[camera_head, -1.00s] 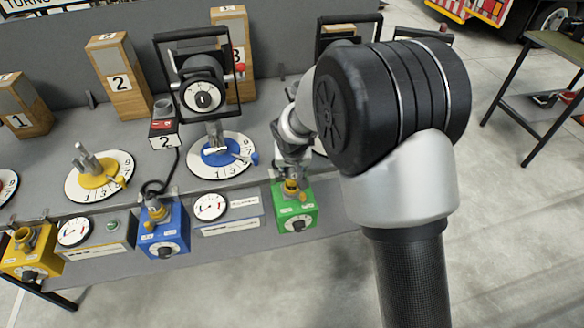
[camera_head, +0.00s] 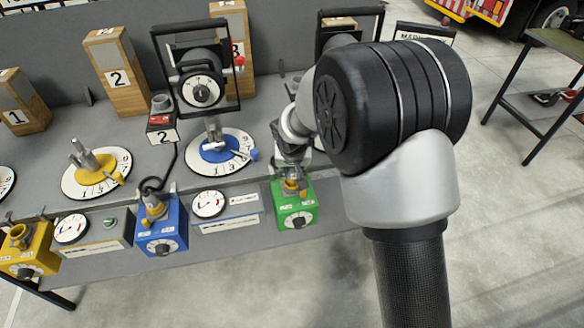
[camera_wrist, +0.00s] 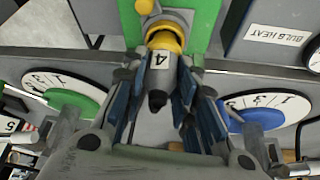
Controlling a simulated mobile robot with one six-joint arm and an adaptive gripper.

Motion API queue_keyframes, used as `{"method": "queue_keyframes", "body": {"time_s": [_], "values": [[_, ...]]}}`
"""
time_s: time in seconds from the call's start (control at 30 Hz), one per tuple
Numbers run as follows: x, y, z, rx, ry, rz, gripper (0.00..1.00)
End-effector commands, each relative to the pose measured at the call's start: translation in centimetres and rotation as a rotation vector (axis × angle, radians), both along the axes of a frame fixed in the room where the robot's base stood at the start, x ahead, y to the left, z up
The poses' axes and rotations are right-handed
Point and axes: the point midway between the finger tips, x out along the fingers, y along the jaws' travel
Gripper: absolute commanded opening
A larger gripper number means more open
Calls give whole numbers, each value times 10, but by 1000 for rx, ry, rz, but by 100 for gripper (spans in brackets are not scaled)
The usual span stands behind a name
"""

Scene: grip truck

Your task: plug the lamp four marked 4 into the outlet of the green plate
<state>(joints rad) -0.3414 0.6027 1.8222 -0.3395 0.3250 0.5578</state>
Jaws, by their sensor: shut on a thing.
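The plug marked 4 (camera_wrist: 159,62) is a grey body with a white label, held between the fingers of my gripper (camera_wrist: 158,88). Its front end meets the yellow ring of the outlet (camera_wrist: 164,40) on the green plate in the wrist view. I cannot tell how deep it sits. In the head view my gripper (camera_head: 291,158) is just above the green plate (camera_head: 294,212), and the yellow outlet (camera_head: 291,187) shows below the fingers. My arm partly hides the area behind the gripper.
A blue box (camera_head: 161,238) with a plugged cable and a yellow box (camera_head: 27,257) stand to the left on the bench edge. A gauge panel (camera_head: 223,208) lies between blue and green. A blue dial (camera_head: 219,149) is close to my gripper's left.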

Motion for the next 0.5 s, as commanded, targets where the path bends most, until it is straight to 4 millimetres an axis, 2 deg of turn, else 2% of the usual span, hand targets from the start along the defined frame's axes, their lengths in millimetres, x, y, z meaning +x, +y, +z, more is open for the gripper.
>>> {"method": "queue_keyframes", "body": {"time_s": [0.5], "values": [[0,0,-9,0,0,0,0]]}}
